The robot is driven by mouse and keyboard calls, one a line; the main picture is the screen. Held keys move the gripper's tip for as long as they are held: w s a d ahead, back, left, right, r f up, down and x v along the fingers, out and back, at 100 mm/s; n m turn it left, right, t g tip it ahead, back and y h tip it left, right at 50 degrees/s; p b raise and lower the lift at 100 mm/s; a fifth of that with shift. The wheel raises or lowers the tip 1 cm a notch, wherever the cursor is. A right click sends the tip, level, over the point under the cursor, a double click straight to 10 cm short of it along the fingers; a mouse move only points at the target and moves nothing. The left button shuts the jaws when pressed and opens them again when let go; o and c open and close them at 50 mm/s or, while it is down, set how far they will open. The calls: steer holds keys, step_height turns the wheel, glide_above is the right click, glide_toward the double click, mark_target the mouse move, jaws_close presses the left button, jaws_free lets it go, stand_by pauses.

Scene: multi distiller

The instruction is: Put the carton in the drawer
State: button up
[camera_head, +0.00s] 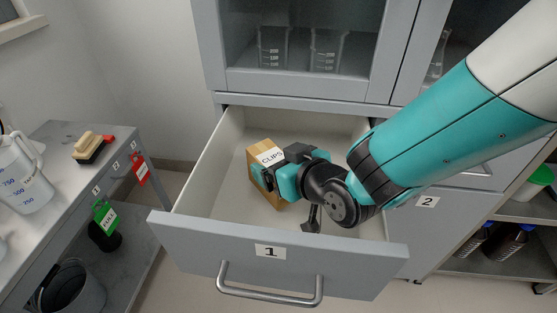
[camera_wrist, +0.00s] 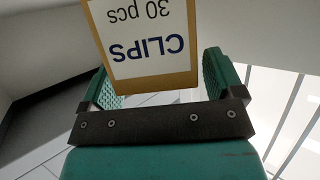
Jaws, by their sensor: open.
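The carton (camera_head: 266,158) is a brown box with a white CLIPS label. It is inside the open drawer (camera_head: 190,235), marked 1, near its back left. My gripper (camera_head: 268,182) reaches down into the drawer at the carton, and its jaws are open. In the wrist view the carton (camera_wrist: 146,45) shows between the two green fingers of my gripper (camera_wrist: 163,80), with a narrow gap at the right finger. The carton's lower part is partly hidden by my gripper in the head view, so I cannot tell its contact with the drawer floor.
The drawer's right side is partly hidden by my arm. A glass-fronted cabinet (camera_head: 300,85) stands above the drawer. A grey side table (camera_head: 75,185) at left carries a jug (camera_head: 22,180) and a brush (camera_head: 90,147). A shelf (camera_head: 515,265) with bottles is at right.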

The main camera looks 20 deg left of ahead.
steer(key=v, duration=0.7)
steer(key=shift+w, duration=0.1)
